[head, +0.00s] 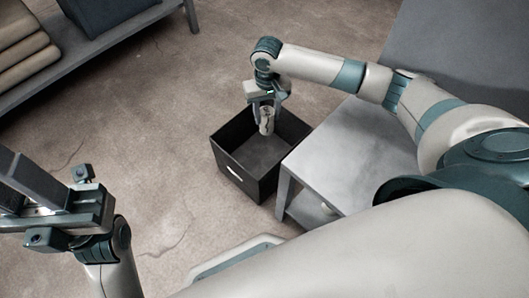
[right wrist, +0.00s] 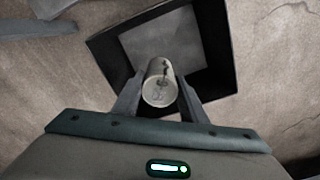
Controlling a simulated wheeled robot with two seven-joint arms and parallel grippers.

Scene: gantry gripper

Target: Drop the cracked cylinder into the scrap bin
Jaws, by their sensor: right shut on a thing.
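The pale cylinder (head: 267,121) has a dark crack-like mark down its side, clearer in the right wrist view (right wrist: 160,84). My right gripper (head: 265,108) is shut on it and holds it roughly upright over the black, open-topped bin (head: 233,172). In the right wrist view the bin (right wrist: 112,62) lies beyond the cylinder, and its visible grey floor is bare. How far the cylinder's lower end is from the rim is hard to tell. My left gripper (head: 40,190) is at the lower left, away from the bin; its finger opening is unclear.
A grey metal table (head: 345,150) stands right beside the bin, with a lower shelf holding a small pale item (head: 328,209). A shelf (head: 75,58) at the upper left carries tan stacked items (head: 22,50) and a dark blue box (head: 105,12). The floor left of the bin is clear.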

